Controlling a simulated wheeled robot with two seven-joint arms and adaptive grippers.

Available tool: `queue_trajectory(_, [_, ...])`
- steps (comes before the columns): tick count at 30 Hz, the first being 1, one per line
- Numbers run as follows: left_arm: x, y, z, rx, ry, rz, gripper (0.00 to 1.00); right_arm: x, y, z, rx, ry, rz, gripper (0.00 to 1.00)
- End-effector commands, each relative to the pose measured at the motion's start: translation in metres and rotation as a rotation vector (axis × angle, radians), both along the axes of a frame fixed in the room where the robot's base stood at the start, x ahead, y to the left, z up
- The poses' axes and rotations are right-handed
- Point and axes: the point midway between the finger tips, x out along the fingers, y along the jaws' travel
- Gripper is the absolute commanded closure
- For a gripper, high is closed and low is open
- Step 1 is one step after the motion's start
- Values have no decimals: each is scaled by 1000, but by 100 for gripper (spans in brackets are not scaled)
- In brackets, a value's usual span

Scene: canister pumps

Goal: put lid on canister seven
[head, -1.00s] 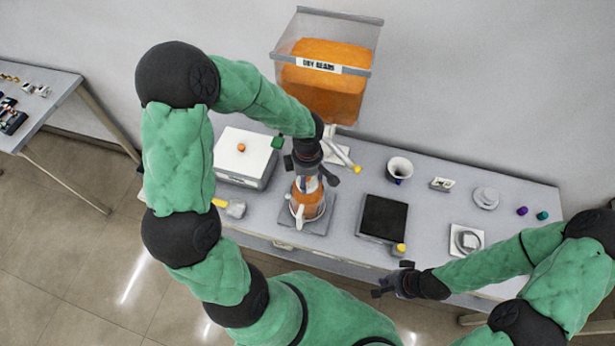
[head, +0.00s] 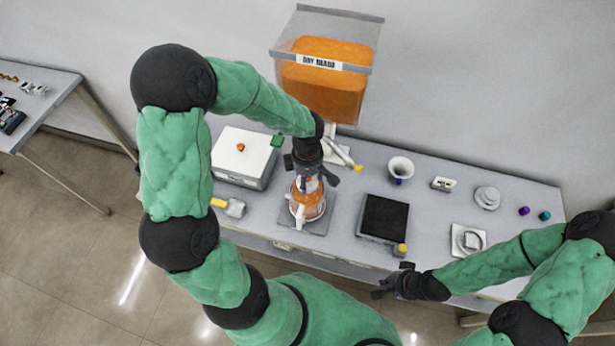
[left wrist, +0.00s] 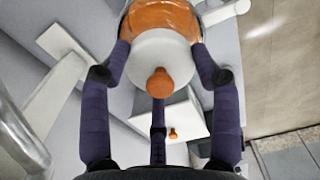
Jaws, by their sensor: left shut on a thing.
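In the left wrist view a white round lid (left wrist: 150,52) with an orange knob (left wrist: 159,83) sits between the dark fingers of my left gripper (left wrist: 160,62), which is shut on it. Just beyond the lid is the canister (left wrist: 165,17) with orange contents. In the head view the canister (head: 308,207) stands upright on a grey square plate (head: 318,226), with my left gripper (head: 313,181) directly over its top. I cannot tell whether the lid touches the rim. My right gripper (head: 392,284) is open and empty off the table's front edge.
A white box (head: 238,166) with an orange knob stands left of the canister. A wall bin (head: 322,88) of orange stuff hangs behind. A black-topped scale (head: 385,216), a white funnel-like cup (head: 400,167) and several small parts lie to the right. A yellow-handled scoop (head: 235,208) lies left.

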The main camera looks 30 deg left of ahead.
Motion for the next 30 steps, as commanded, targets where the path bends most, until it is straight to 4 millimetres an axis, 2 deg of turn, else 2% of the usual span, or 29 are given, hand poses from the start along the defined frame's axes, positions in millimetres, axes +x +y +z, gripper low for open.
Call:
queue_trajectory(26, [0,0,-1,0,0,0,57,0,0,-9,0,0,0,100])
queue_trajectory(27, [0,0,-1,0,0,0,35,0,0,-9,0,0,0,100])
queue_trajectory(30, [0,0,-1,0,0,0,10,0,0,-9,0,0,0,100])
